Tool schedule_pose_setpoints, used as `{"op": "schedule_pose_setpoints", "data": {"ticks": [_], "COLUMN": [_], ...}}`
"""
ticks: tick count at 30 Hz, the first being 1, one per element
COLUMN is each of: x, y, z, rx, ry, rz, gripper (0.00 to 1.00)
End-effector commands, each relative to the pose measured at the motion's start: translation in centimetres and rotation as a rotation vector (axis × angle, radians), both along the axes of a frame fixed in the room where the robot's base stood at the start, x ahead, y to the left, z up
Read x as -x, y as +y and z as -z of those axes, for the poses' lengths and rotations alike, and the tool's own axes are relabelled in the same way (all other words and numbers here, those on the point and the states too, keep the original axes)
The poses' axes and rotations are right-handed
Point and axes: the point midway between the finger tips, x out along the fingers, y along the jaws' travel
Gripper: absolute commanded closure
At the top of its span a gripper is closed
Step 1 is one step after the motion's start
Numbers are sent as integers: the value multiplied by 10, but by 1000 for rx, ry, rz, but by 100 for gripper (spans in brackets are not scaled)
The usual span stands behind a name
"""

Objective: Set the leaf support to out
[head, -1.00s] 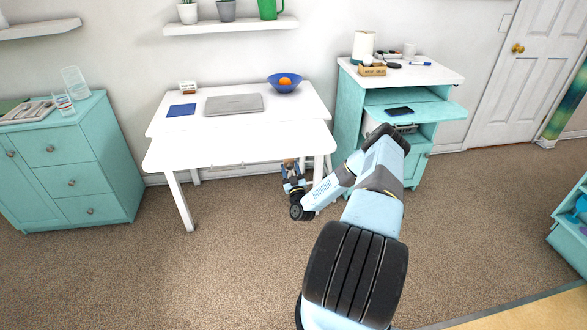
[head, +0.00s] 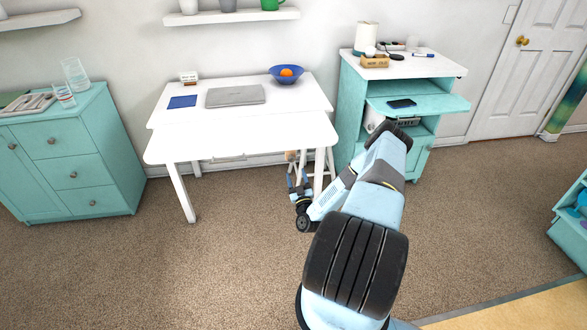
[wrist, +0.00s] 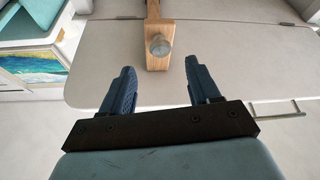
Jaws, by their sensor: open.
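The leaf support is a wooden bar (wrist: 158,28) with a round metal knob (wrist: 160,45), seen against the pale table leaf (wrist: 230,70) in the wrist view. My gripper (wrist: 158,88) is open and empty. Its two blue fingers point toward the knob, which lies beyond the tips and between their lines, apart from them. In the head view my gripper (head: 294,180) is low by the right front leg of the white table (head: 200,135), below the leaf. A small wooden piece (head: 291,155) shows just above it. Most of the support is hidden there.
A laptop (head: 235,95), a blue notebook (head: 182,102) and a blue bowl (head: 287,76) with an orange stand on the table. A teal cabinet (head: 352,105) is close on the right. A metal handle (wrist: 276,115) shows at right in the wrist view. Carpet in front is clear.

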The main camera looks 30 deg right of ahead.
Motion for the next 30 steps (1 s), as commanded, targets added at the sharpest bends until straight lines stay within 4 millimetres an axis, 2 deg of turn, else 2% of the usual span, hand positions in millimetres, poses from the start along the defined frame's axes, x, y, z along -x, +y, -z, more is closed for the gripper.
{"op": "schedule_pose_setpoints", "data": {"ticks": [6, 12, 30], "x": [33, 48, 51], "y": [9, 12, 13], "z": [15, 20, 21], "rx": [-2, 0, 0], "ry": [3, 1, 0], "rz": [-1, -1, -1], "gripper": [39, 39, 39]}}
